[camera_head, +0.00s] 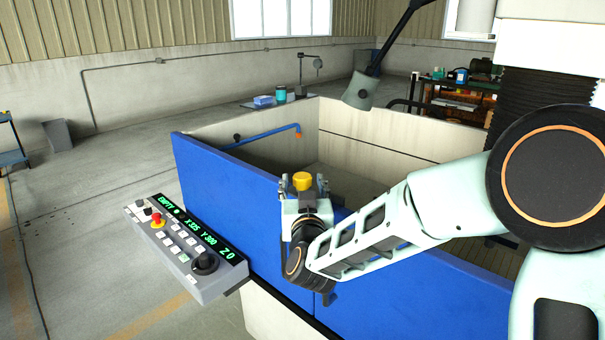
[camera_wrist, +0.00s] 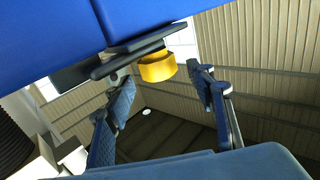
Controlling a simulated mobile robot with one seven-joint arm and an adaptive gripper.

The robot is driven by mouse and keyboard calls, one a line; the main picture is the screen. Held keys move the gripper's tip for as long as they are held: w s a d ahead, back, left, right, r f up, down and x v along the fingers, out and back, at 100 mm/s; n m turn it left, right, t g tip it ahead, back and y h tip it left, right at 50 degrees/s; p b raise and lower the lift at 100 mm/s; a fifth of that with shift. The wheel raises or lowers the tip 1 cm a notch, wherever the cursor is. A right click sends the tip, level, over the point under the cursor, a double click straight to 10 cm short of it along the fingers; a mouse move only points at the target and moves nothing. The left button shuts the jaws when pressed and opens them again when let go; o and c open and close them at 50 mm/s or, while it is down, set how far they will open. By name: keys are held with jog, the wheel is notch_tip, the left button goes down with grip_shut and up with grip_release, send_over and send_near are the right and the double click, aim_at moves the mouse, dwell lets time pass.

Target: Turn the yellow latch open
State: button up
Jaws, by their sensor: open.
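In the wrist view the latch (camera_wrist: 157,68) sits under a dark bracket (camera_wrist: 130,52) beside the blue panel (camera_wrist: 45,40). My gripper (camera_head: 304,188) is at the panel's top edge, with a finger on each side of the latch in the head view. In the wrist view my gripper (camera_wrist: 162,80) is open, the latch showing between and just beyond its fingertips. Gaps show on both sides of the latch; no contact is visible.
A control panel (camera_head: 185,245) with a red button and green display juts out at the left of the blue panel. A blue pipe (camera_head: 262,135) crosses the tank's inside. A jointed lamp (camera_head: 362,90) hangs above. Open floor lies to the left.

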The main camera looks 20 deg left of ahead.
aim_at(303, 181)
jog(key=shift+p+x, duration=0.3)
jog(key=shift+x, duration=1.45)
grip_shut()
